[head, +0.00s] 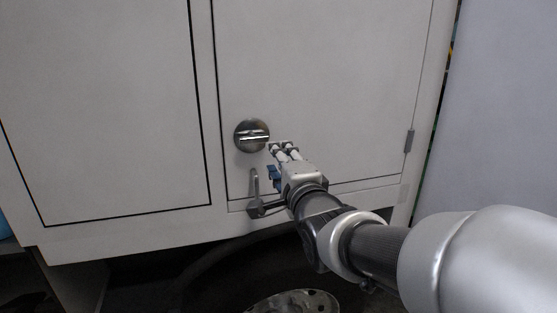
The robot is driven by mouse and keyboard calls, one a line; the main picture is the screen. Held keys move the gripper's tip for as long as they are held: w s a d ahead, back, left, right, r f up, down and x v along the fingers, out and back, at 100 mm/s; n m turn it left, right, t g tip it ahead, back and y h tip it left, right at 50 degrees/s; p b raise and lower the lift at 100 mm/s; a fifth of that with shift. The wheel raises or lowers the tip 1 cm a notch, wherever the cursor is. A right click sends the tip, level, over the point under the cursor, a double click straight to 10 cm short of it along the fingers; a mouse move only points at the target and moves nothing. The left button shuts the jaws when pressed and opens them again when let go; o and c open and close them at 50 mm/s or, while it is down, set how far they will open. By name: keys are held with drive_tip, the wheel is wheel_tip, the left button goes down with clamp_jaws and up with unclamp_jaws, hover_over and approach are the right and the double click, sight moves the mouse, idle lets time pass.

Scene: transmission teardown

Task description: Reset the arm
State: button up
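My arm (375,245) reaches in from the lower right, across the front of a light grey cabinet or vehicle body. My gripper (280,147) is at its end, with the fingers pointing up and left toward the panel. The two fingers look a little apart, and I see nothing between them. The fingertips are just right of and slightly below a round metal latch (252,136) on the panel door. I cannot tell whether they touch the door.
The door (320,80) looks closed, with a hinge (409,141) at its right edge. Another panel (100,110) is at left. Below is a dark wheel arch with a metal wheel hub (292,303). A plain grey wall (505,110) is at right.

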drive_tip(key=s+d+f+n+g+h, duration=0.4)
drive_tip(key=s+d+f+n+g, duration=0.15)
drive_tip(key=s+d+f, duration=0.45)
drive_tip(key=s+d+f+n+g, duration=0.1)
drive_tip(key=s+f+n+g, duration=0.1)
drive_tip(key=s, duration=0.5)
drive_tip(key=s+d+f+n+g, duration=0.1)
drive_tip(key=s+f+n+g, duration=0.2)
drive_tip(key=s, duration=0.5)
drive_tip(key=s+d+f+n+g+h, duration=0.1)
drive_tip(key=s+f+n+g, duration=0.1)
drive_tip(key=s, duration=0.6)
drive_tip(key=shift+s+d+f+n, duration=0.25)
drive_tip(key=shift+f+n, duration=0.4)
drive_tip(key=shift+n, duration=0.6)
drive_tip(key=shift+w, duration=0.1)
drive_tip(key=shift+c, duration=0.5)
